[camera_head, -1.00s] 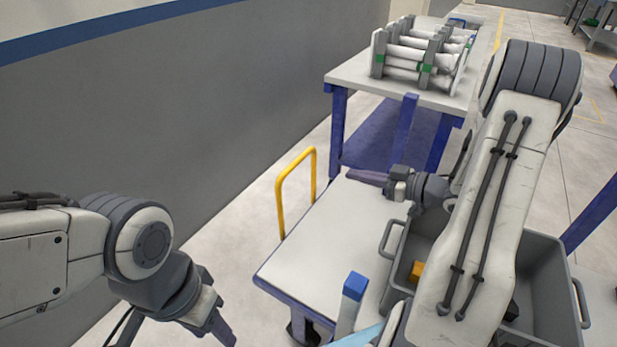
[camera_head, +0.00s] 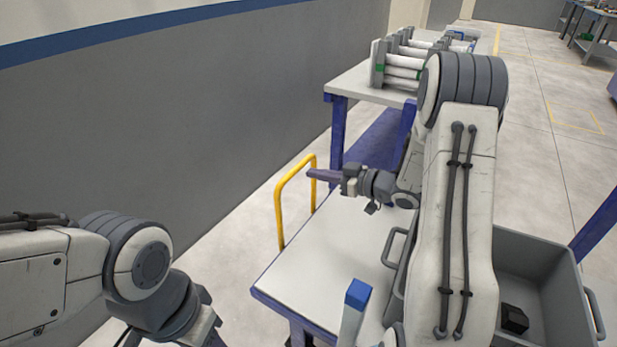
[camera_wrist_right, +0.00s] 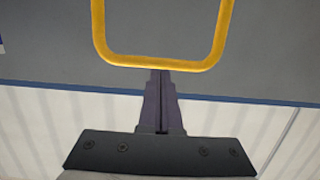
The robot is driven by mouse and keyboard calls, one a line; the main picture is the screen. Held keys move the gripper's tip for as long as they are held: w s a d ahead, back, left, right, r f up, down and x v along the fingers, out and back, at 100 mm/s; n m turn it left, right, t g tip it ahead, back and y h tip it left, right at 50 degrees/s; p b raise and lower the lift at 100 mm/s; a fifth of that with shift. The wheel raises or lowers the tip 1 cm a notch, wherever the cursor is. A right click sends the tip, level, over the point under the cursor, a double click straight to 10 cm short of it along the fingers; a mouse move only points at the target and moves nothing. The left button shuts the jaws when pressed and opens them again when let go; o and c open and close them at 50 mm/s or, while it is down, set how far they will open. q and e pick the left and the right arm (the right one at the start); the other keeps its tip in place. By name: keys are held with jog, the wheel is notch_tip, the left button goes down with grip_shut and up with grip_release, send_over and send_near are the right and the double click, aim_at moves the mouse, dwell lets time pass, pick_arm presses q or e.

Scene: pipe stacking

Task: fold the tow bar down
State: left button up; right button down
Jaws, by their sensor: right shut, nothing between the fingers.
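The tow bar is a yellow upright loop (camera_head: 279,205) at the far left end of the white-topped cart (camera_head: 325,265). It stands upright. My right gripper (camera_head: 312,174) is shut and empty, its fingers pointing left at the upper part of the bar. In the right wrist view the bar's top crossbar (camera_wrist_right: 160,64) lies just beyond the shut fingertips (camera_wrist_right: 160,76); I cannot tell whether they touch it. My left gripper (camera_head: 216,341) is at the bottom edge, mostly cut off, apart from the cart.
A grey bin (camera_head: 545,270) with a small black object (camera_head: 515,319) sits at the cart's right. A blue-topped white post (camera_head: 357,294) stands at the near edge. A table (camera_head: 350,80) behind bears a rack of white pipes (camera_head: 405,62). A grey wall (camera_head: 150,140) runs along the left.

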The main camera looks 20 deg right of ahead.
jog(key=shift+b+x, duration=0.3)
jog(key=shift+x, duration=1.05)
pick_arm(q)
jog(key=shift+f, duration=0.45)
